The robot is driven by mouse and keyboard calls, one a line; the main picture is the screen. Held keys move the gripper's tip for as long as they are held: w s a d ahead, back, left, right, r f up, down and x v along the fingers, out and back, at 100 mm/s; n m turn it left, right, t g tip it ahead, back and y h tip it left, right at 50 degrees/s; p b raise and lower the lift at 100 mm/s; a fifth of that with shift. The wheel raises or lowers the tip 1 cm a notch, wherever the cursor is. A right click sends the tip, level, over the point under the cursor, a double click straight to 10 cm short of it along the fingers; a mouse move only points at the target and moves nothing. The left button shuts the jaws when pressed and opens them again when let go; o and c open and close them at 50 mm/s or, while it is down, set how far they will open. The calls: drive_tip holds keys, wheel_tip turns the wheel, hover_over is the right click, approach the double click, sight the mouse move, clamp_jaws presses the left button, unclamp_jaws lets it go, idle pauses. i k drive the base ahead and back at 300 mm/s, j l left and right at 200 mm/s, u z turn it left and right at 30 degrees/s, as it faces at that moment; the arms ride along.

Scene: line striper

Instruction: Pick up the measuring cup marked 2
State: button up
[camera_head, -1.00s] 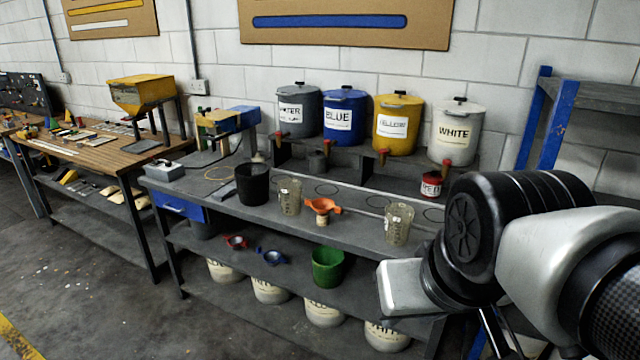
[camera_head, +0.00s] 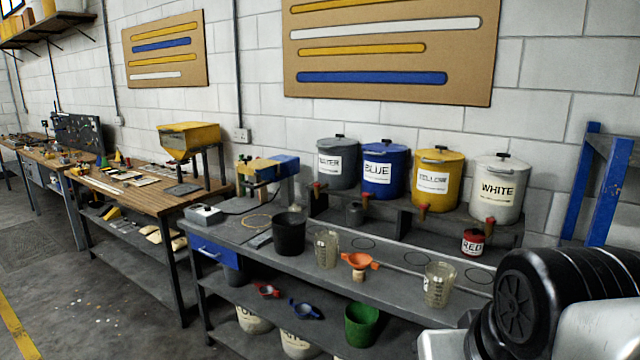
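Two clear, yellowish measuring cups stand upright on the grey bench top. One measuring cup (camera_head: 327,249) is left of an orange funnel, beside a black bucket. The other measuring cup (camera_head: 439,285) is to the right, closer to my arm. Both carry dark markings on the side, too small to read, so I cannot tell which is marked 2. My arm fills the lower right corner, right of the right cup. My gripper is out of the picture, and neither cup is seen held.
The orange funnel (camera_head: 360,262) stands between the cups, and the black bucket (camera_head: 289,234) is left of them. Labelled paint drums, including the blue drum (camera_head: 383,170), line the back shelf. A red can (camera_head: 473,242) sits behind the right cup. A green bucket (camera_head: 362,323) is on the lower shelf.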

sight(438, 285)
drive_tip(key=i+j, duration=0.3)
drive_tip(key=j, duration=0.2)
drive_tip(key=i+j, duration=0.3)
drive_tip(key=j, duration=0.15)
drive_tip(key=i+j, duration=0.3)
drive_tip(key=j, duration=0.2)
drive_tip(key=i+j, duration=0.3)
drive_tip(key=j, duration=0.2)
drive_tip(key=i+j, duration=0.15)
drive_tip(key=j, duration=0.2)
drive_tip(key=i+j, duration=0.1)
drive_tip(key=j, duration=0.2)
drive_tip(key=i+j, duration=0.15)
drive_tip(key=j, duration=0.2)
drive_tip(key=i+j, duration=0.1)
drive_tip(key=j, duration=0.2)
drive_tip(key=z, duration=2.2)
drive_tip(key=i+l+z, duration=0.2)
drive_tip(key=i, duration=0.45)
drive_tip(key=i+l+z, duration=0.2)
drive_tip(key=i, duration=0.45)
